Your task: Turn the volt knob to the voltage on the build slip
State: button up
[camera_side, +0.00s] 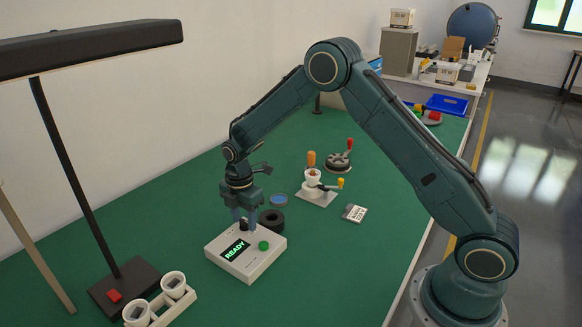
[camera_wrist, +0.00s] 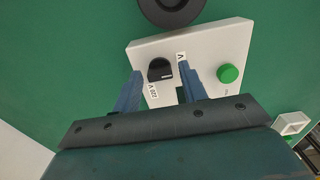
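The volt knob (camera_wrist: 160,68) is a black round knob with a light pointer mark, on a white tester box (camera_wrist: 205,45). In the side view the box (camera_side: 226,262) has a lit READY display (camera_side: 235,250) and a green button (camera_side: 264,246). My gripper (camera_wrist: 160,72) is open, its blue fingers on either side of the knob with gaps visible. In the side view my gripper (camera_side: 244,222) points down at the box's back. A label by the left finger seems to read 220 V; another is partly covered. The build slip (camera_side: 354,213) lies to the right, its print too small to read.
A black ring (camera_side: 271,220) lies just behind the box. A white rack of cups (camera_side: 160,302) and a lamp (camera_side: 125,285) stand at the front left.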

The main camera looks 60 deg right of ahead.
jog(key=c, duration=0.7)
jog(key=shift+c, duration=0.2)
jog(key=shift+m, duration=0.4)
jog(key=m, duration=1)
jog(key=shift+r, duration=0.1)
jog(key=m, duration=1.3)
